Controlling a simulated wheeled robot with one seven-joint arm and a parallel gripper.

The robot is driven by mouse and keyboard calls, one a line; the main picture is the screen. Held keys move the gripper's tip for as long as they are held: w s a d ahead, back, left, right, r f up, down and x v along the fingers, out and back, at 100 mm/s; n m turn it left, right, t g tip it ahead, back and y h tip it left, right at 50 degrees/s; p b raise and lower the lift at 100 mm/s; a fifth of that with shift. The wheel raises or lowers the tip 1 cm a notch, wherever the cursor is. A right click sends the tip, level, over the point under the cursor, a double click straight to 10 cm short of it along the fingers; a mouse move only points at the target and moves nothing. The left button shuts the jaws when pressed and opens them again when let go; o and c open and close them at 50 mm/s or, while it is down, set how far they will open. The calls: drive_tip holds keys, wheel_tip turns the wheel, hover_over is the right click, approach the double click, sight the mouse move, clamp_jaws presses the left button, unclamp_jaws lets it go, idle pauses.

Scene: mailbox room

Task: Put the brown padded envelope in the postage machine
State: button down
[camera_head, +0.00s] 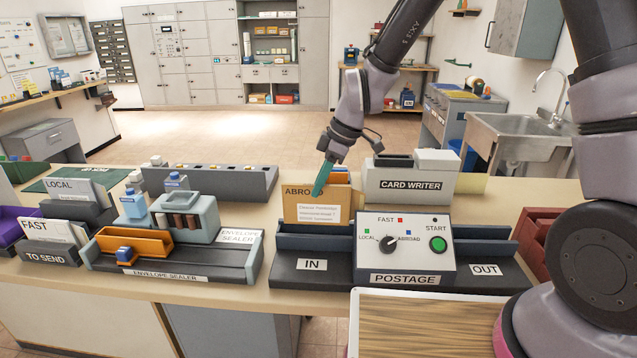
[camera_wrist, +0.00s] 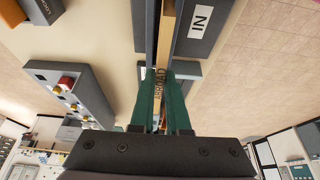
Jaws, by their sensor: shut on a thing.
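My gripper (camera_head: 322,180) is shut on the upper edge of the brown padded envelope (camera_head: 305,213), which carries printed lines and the word ABROAD. The envelope stands upright over the IN side of the postage machine (camera_head: 405,262). Its lower edge is at the IN channel, and I cannot tell whether it touches the bottom. In the wrist view, the green fingers (camera_wrist: 168,105) close on the envelope (camera_wrist: 167,35), which lines up between the channel's dark walls beside the IN label. The machine's front has a black dial between LOCAL and ABROAD, and a green START button.
The card writer (camera_head: 410,180) stands behind the machine. The envelope sealer (camera_head: 170,255) is to its left, with the TO SEND tray (camera_head: 50,256) farther left. The OUT side (camera_head: 487,270) is empty. A wood-topped board (camera_head: 440,325) is in front, and a red rack (camera_head: 538,240) is at right.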

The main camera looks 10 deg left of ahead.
drive_tip(key=shift+f, duration=1.5)
drive_tip(key=shift+f, duration=1.45)
drive_tip(key=c, duration=0.8)
unclamp_jaws()
drive_tip(key=shift+r, duration=0.15)
drive_tip(key=shift+r, duration=3.4)
